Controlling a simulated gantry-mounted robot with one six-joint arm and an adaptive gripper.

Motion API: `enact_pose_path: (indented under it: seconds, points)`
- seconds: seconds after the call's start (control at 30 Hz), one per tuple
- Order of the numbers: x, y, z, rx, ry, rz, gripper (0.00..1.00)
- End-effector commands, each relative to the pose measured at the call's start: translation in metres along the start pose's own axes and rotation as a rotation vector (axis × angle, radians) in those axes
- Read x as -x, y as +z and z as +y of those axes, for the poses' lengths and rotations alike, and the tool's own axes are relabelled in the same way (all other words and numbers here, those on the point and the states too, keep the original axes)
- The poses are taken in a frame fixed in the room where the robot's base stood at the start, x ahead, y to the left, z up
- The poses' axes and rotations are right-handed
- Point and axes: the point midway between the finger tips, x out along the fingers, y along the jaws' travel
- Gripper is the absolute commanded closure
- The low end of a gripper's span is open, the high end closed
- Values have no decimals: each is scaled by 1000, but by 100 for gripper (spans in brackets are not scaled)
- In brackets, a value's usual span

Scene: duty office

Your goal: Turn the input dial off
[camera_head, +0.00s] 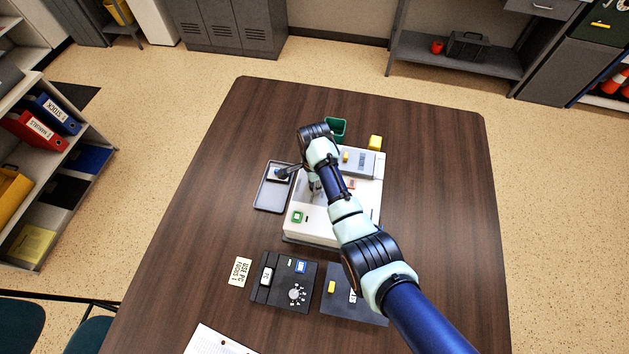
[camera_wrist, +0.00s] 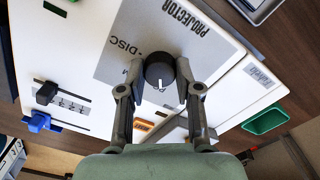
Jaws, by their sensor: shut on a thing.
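A black round dial (camera_wrist: 159,66) with a white pointer line stands on a grey panel with the upside-down words "PROJECTOR" and "DISC". It is on the white device (camera_head: 310,222) in the middle of the table. In the wrist view my gripper (camera_wrist: 161,84) is shut on the dial, one finger on each side. The white pointer line faces the gripper's palm. In the head view my gripper (camera_head: 314,185) is over the white device, and my arm hides the dial. Part of the panel lettering is hidden by the dial and fingers.
A grey tray (camera_head: 268,199) lies left of the device. A green bin (camera_head: 339,125) and a yellow block (camera_head: 375,142) stand behind it. A black box (camera_head: 280,283) with a silver knob is in front. In the wrist view black (camera_wrist: 47,93) and blue (camera_wrist: 38,122) sliders stand left of the dial.

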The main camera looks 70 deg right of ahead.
Motion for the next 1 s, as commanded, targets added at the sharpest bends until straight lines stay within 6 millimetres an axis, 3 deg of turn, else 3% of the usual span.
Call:
enact_pose_path:
  seconds: [1.0]
  points:
    - [2, 0, 0, 839, 1, 0, 100]
